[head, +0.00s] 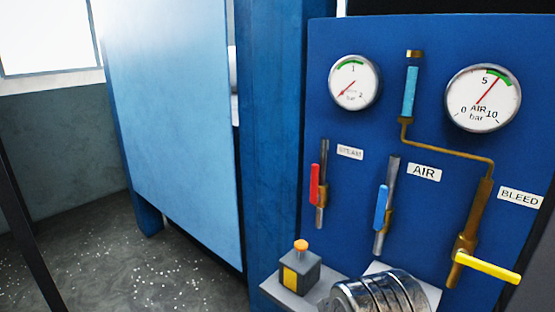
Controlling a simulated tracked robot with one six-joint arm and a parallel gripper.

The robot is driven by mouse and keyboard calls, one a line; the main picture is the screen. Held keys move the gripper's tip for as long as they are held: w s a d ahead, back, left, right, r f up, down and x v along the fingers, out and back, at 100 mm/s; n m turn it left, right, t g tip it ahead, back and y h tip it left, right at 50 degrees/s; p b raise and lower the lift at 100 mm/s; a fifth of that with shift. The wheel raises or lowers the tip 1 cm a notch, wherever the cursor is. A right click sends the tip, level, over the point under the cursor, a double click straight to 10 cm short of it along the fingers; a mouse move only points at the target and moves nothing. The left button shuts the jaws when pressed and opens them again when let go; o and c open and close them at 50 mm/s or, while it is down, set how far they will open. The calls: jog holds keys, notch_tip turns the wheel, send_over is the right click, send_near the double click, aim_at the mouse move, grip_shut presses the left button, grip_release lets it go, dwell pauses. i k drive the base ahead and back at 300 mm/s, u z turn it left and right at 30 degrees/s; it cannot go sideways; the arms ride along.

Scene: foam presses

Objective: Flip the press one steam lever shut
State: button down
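The red steam lever (315,184) is on a short grey vertical pipe on the blue panel, at the panel's left side. It stands upright, roughly in line with the pipe. The white STEAM label (350,152) is just above and to the right of it. The steam gauge (354,82) is above, its needle pointing to the lower left, near the low end. My gripper is not in view, and nothing is seen touching the lever.
The blue air lever (381,207) also stands along its pipe; the yellow bleed lever (487,267) sticks out sideways. The air gauge (483,98) reads above 5. A button box (300,270) and a ribbed metal cylinder (378,294) are below. Speckled floor (150,265) lies left.

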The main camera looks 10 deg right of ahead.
aim_at(314, 198)
jog(key=u, duration=0.35)
jog(key=i, duration=0.75)
jog(key=u, duration=0.7)
jog(key=i, duration=0.6)
jog(key=u, duration=0.3)
